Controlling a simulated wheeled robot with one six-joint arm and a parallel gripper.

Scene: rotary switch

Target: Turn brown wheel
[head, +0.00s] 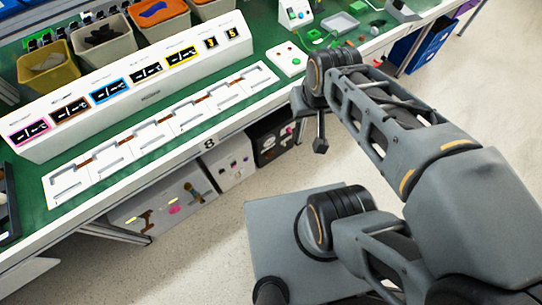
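A long white panel (150,88) stands on the green workbench in the head view. Its sloped face carries a row of small black displays with coloured borders. The brown-bordered one (70,109) is second from the left, between a magenta one (30,132) and a blue one (111,90). No wheel shape can be made out at this size. My gripper (320,146) hangs at the end of my arm, past the bench's front edge and well to the right of the brown-bordered display. It touches nothing. Its fingers are too small to tell open from shut.
A white slotted tray (87,177) lies along the bench's front edge below the panel. Bins (105,50) stand behind the panel. A white box with buttons (286,59) is to its right. Boxes (165,200) sit under the bench. Pale floor in front is clear.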

